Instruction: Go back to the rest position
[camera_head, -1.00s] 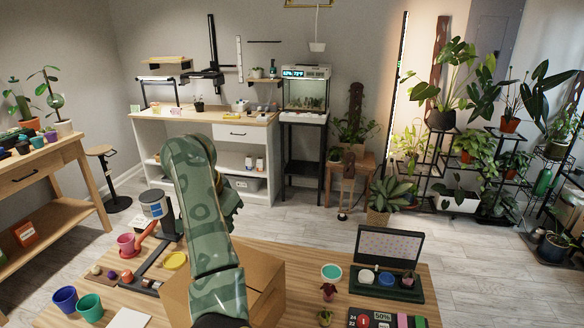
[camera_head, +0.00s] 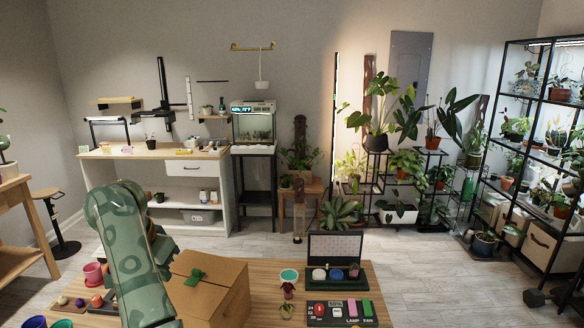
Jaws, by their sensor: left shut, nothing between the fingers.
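My left arm (camera_head: 128,255), patterned green, rises from the bottom left, bends at the top and comes down behind itself. My left gripper (camera_head: 195,277) shows as a small green shape over the top of the cardboard box (camera_head: 225,297). It is shut with nothing in it. I cannot tell whether it touches the box. My right gripper and arm are not in view.
On the wooden table (camera_head: 262,312) are an open case (camera_head: 335,246), a control panel (camera_head: 340,310), a teal-topped pot (camera_head: 289,275) and a pink pot (camera_head: 94,273). A white workbench (camera_head: 150,183) and plant racks stand beyond open floor (camera_head: 420,265).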

